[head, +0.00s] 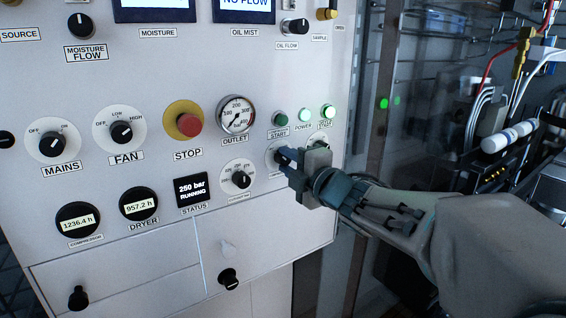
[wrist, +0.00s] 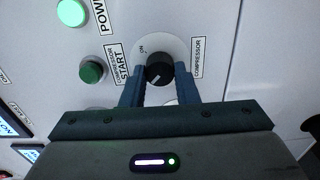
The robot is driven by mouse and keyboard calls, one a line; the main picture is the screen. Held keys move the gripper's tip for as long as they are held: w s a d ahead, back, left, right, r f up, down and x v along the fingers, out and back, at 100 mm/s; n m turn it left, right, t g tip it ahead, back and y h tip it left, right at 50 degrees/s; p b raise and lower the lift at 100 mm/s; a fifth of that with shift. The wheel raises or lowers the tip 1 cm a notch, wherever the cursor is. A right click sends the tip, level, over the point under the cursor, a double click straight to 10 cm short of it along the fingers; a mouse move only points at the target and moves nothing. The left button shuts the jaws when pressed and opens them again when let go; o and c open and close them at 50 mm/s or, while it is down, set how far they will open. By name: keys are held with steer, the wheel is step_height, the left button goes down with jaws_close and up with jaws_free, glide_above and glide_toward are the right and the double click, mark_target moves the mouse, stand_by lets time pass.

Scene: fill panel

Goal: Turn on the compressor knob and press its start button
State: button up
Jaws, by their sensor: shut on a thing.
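The compressor knob (wrist: 160,66) is black with a white pointer line, on a round white dial (wrist: 177,47). In the wrist view its pointer slants to the lower left, while the ON mark is at the upper left. My gripper (wrist: 160,88) has its two blue fingers on either side of this knob and is shut on it. In the head view my gripper (head: 287,160) covers most of the knob. The compressor start button (wrist: 92,72) is dark green and unlit beside the dial; it also shows in the head view (head: 280,118), above my gripper.
A lit power lamp (head: 304,115) and another lit green light (head: 329,111) are right of the start button. The red stop button (head: 189,125), outlet gauge (head: 236,114) and another knob (head: 241,179) are left. The status display (head: 192,189) reads 250 bar RUNNING.

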steer(key=m+p, duration=0.1)
steer(key=m, duration=0.4)
steer(key=shift+r, duration=0.15)
steer(key=m+p, duration=0.1)
steer(key=m, duration=0.3)
steer(key=m+p, duration=0.2)
steer(key=m, duration=0.3)
steer(key=m+p, duration=0.1)
steer(key=m, duration=0.2)
steer(key=shift+f+m, duration=0.2)
steer(key=shift+m, duration=0.2)
steer(key=shift+a+f, duration=0.1)
stand_by(0.3)
